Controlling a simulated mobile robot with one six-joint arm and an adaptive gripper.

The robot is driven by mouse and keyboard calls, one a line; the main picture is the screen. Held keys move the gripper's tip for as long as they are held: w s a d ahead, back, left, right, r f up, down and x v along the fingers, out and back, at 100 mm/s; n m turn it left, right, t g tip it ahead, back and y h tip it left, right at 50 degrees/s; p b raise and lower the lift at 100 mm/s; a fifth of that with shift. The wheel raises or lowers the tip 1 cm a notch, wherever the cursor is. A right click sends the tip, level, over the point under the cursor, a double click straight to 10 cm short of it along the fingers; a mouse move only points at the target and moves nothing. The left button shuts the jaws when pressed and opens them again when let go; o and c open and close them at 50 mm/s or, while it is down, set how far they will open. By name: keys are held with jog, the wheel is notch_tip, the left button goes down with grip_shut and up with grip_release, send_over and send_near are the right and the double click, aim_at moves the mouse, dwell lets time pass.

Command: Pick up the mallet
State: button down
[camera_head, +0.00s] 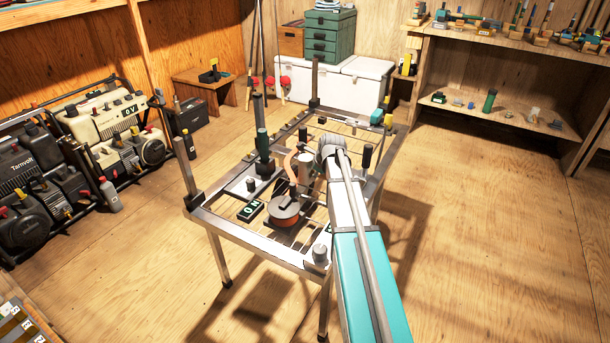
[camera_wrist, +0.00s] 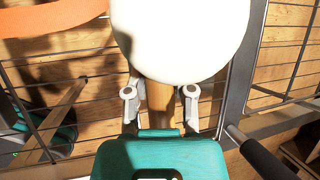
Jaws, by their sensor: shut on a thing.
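The mallet shows in the wrist view with a large white rounded head (camera_wrist: 185,40) at the top and a tan handle (camera_wrist: 160,102) below it. My gripper (camera_wrist: 160,93) is shut around the handle, one finger on each side, just under the head. The handle's lower end is hidden by the teal gripper body. In the head view my arm reaches over the wire-topped table (camera_head: 225,230), and my fingers cannot be made out. I cannot tell whether the mallet touches the table.
White coolers (camera_head: 360,82) stand behind. The floor at the right is clear.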

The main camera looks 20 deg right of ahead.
jog(key=shift+r, duration=0.15)
dwell(0.3)
notch_tip(320, 180, up, 3)
jog(key=p, duration=0.3)
jog(key=s+d+r+p, duration=0.8)
jog(key=d+r+p, duration=0.1)
jog(key=d+p, duration=0.1)
jog(key=shift+d+r, duration=0.35)
jog(key=shift+d, duration=0.35)
